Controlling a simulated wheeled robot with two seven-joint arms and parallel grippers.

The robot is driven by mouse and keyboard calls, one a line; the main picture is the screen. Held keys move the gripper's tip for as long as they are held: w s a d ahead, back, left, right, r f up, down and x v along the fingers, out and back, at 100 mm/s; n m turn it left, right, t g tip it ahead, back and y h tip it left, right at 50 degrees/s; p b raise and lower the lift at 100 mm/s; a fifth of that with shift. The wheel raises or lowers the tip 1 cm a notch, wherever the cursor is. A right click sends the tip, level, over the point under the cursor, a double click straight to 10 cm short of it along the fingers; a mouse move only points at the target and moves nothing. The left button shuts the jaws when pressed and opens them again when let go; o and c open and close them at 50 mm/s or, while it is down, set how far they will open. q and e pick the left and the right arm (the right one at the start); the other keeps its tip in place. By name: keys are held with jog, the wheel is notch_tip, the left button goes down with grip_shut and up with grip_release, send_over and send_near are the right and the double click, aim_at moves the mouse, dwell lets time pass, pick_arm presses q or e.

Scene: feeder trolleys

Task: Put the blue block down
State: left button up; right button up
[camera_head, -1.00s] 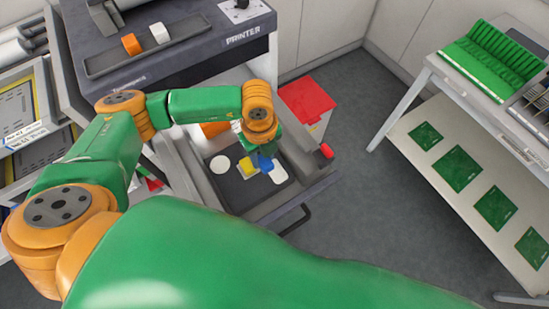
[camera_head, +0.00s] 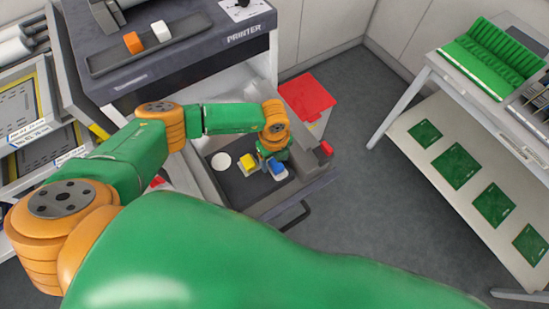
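The blue block (camera_head: 278,169) is in the drawer of the printer trolley, small in view, over the right-hand white round spot, whose pale edge shows around it. My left gripper (camera_head: 271,164) points down at the blue block, and its fingers are partly hidden and small. It looks shut on the block. I cannot tell whether the block touches the drawer floor. A yellow block (camera_head: 247,165) stands just left of it, apart from the gripper. My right gripper is not in view.
An empty white round spot (camera_head: 221,161) lies left of the yellow block in the dark drawer. A red-lidded bin (camera_head: 307,97) stands behind the drawer. The printer (camera_head: 170,45) carries an orange and a white block. A trolley with green boards (camera_head: 500,55) stands at right.

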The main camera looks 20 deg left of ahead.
aim_at(274, 162)
pick_arm(q)
jog(key=shift+r, duration=0.4)
notch_tip(274, 162, up, 12)
jog(key=b, duration=0.1)
jog(key=shift+f+b, duration=0.25)
jog(key=shift+b, duration=0.15)
jog(key=shift+s, duration=0.1)
